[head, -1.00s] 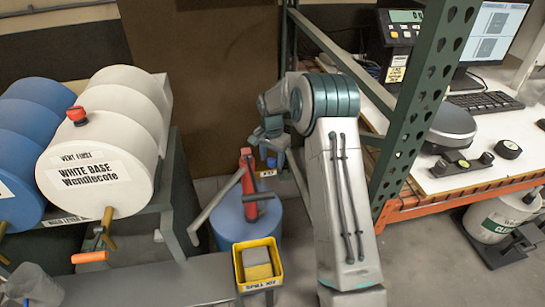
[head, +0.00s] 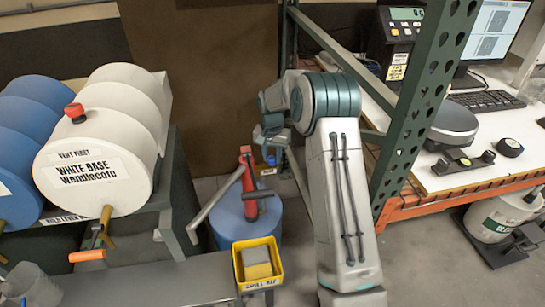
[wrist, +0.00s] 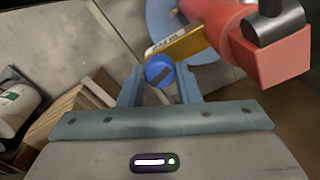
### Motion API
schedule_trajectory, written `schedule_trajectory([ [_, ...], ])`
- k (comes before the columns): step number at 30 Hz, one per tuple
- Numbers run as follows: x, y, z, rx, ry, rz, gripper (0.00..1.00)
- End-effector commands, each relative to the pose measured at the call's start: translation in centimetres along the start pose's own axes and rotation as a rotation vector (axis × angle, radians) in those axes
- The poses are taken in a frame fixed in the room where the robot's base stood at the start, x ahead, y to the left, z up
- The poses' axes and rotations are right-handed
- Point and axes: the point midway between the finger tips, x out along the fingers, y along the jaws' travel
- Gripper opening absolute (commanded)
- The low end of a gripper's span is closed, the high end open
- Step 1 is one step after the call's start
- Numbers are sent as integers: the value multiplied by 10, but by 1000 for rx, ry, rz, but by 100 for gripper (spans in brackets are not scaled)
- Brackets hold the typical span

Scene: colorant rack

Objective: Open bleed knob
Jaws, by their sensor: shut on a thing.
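The bleed knob (wrist: 157,68) is a round blue knob with a dark slot-like mark, beside a yellow-brown bar with a white label (wrist: 165,42). In the wrist view it sits between the two fingers of my gripper (wrist: 159,86), which is shut on it. In the head view my gripper (head: 268,137) is at the blue knob (head: 271,159), just right of the red pump (head: 247,180). The pump stands on a blue drum (head: 228,222). The finger contact is too small to see clearly in the head view.
A yellow spill-kit bin (head: 270,283) stands in front of the drum. A white drum (head: 90,140) lies on a rack at left. A green rack post (head: 410,130) and workbench (head: 470,180) stand close to the right of my arm.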

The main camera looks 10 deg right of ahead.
Motion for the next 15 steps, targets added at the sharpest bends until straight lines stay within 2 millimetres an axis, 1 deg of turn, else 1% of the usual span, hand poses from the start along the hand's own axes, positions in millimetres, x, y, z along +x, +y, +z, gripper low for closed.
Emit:
schedule_trajectory([
  [15,0,0,0,-491,2,0,7],
])
